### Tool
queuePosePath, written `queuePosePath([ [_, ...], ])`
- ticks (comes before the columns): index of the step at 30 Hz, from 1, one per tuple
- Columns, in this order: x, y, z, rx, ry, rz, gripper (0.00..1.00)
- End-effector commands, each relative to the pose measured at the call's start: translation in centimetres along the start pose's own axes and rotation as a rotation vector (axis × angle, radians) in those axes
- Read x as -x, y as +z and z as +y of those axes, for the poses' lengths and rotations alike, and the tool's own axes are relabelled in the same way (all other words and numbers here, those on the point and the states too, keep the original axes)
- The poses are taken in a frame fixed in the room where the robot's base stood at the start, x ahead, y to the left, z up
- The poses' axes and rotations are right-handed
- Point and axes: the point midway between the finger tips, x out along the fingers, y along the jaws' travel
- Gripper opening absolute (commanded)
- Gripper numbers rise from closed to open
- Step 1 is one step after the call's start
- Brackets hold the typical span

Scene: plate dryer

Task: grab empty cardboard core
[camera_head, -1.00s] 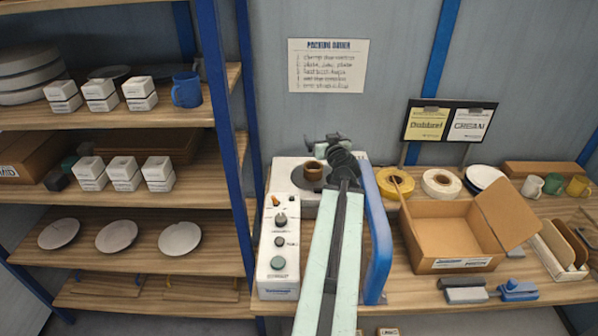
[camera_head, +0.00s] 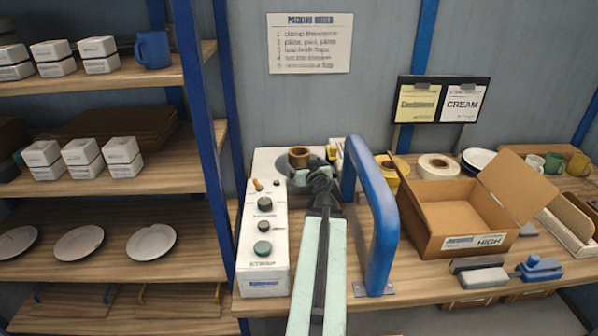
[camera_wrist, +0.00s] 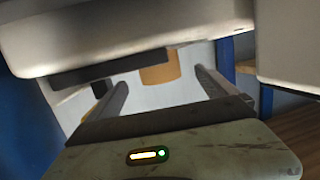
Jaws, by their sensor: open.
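The cardboard core (camera_head: 299,156) is a short brown ring on the spindle of the white machine (camera_head: 264,240) on the bench. In the wrist view the core (camera_wrist: 160,70) shows as a tan piece beyond my fingers and between them, its upper part hidden by a pale machine part. My gripper (camera_head: 316,172) is at the machine's round hub, just right of and slightly below the core in the head view. In the wrist view my gripper (camera_wrist: 160,88) has its two dark fingers apart, with nothing between them up close.
A blue curved guard bar (camera_head: 378,225) stands close to the right of my arm. An open cardboard box (camera_head: 450,215), tape rolls (camera_head: 437,166) and a stapler-like blue tool (camera_head: 540,268) lie further right. A shelf rack with a blue post (camera_head: 203,150) is at left.

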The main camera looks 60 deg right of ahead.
Motion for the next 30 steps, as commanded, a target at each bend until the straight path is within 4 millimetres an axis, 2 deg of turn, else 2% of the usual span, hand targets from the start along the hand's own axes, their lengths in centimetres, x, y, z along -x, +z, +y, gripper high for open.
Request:
queuePosePath([
  [4,-0.2,0.0,0.0,0.000,0.000,0.000,0.97],
  [10,-2.6,0.0,0.1,0.000,-0.001,0.000,0.97],
  [15,-3.1,0.0,0.1,-0.001,-0.001,0.000,0.97],
  [24,-7.8,-0.1,0.3,0.000,0.000,0.000,0.97],
  [30,-7.8,-0.2,0.2,0.000,0.001,0.000,0.97],
])
